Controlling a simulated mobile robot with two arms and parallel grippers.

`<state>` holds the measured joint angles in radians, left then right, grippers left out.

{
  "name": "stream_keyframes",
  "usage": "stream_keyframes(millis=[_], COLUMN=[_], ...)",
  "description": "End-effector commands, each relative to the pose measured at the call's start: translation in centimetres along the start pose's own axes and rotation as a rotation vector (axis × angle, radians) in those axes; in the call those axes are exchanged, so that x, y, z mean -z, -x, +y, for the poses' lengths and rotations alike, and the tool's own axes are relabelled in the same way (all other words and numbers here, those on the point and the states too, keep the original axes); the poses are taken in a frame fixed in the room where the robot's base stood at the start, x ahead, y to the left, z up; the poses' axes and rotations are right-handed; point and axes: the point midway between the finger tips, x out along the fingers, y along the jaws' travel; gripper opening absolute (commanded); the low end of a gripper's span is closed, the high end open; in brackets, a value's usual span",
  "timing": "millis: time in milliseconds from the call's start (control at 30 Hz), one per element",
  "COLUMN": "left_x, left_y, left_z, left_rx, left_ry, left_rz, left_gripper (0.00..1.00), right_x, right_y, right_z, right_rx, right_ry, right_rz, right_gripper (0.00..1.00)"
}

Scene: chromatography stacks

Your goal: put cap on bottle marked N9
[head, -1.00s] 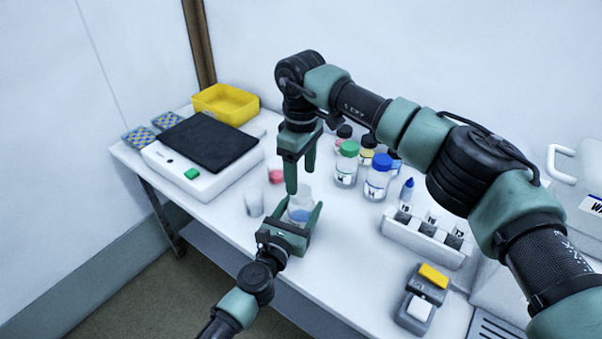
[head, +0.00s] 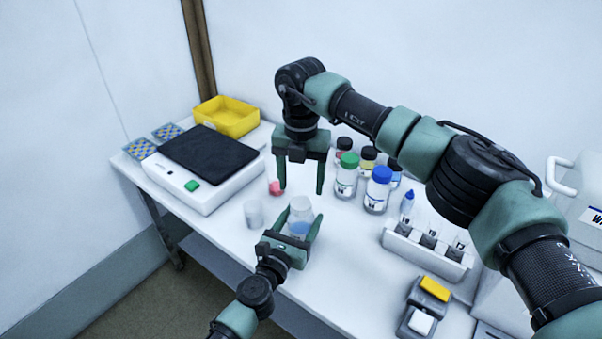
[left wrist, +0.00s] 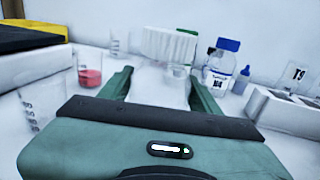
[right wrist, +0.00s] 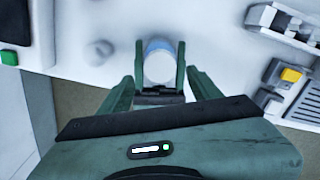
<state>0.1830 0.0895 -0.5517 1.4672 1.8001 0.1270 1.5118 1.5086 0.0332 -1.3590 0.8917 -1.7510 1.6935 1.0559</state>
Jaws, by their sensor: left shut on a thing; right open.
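My left gripper (head: 298,224) is shut on a clear bottle (head: 300,228) with blue liquid and holds it upright near the table's front edge. A white ribbed cap (left wrist: 170,45) sits on top of this bottle. The cap shows from above as a pale disc in the right wrist view (right wrist: 159,67). I cannot read this bottle's label, and the fingers hide part of its body. My right gripper (head: 300,190) is open and empty, pointing down above the capped bottle and apart from it.
A blue-capped bottle (head: 378,188) marked N4 and a green-capped bottle (head: 346,178) stand behind right, with others behind them. An empty beaker (head: 253,213) and a pink-filled beaker (head: 276,187) stand left. A vial rack (head: 455,270) is at right.

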Motion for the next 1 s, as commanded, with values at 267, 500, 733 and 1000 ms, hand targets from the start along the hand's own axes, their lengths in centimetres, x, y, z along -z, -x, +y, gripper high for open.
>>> stream_keyframes(millis=[267, 500, 733, 1000], left_x=[0.1, 0.1, 0.1, 0.1], left_y=[0.0, 0.0, 0.0, 0.0], left_z=[0.0, 0.0, 0.0, 0.0], left_rx=[0.0, 0.0, 0.0, 0.0], left_ry=[0.0, 0.0, 0.0, 0.0], left_rz=[0.001, 0.001, 0.001, 0.001], left_gripper=[0.0, 0.0, 0.0, 0.0], right_x=[0.0, 0.0, 0.0, 0.0], right_y=[0.4, 0.7, 1.1, 1.4], right_z=[0.0, 0.0, 0.0, 0.0], right_rx=[0.0, 0.001, 0.001, 0.001], right_ry=[0.615, 1.152, 1.667, 2.271], right_rz=[0.0, 0.0, 0.0, 0.0], right_gripper=[0.64, 0.64, 0.64, 0.64])
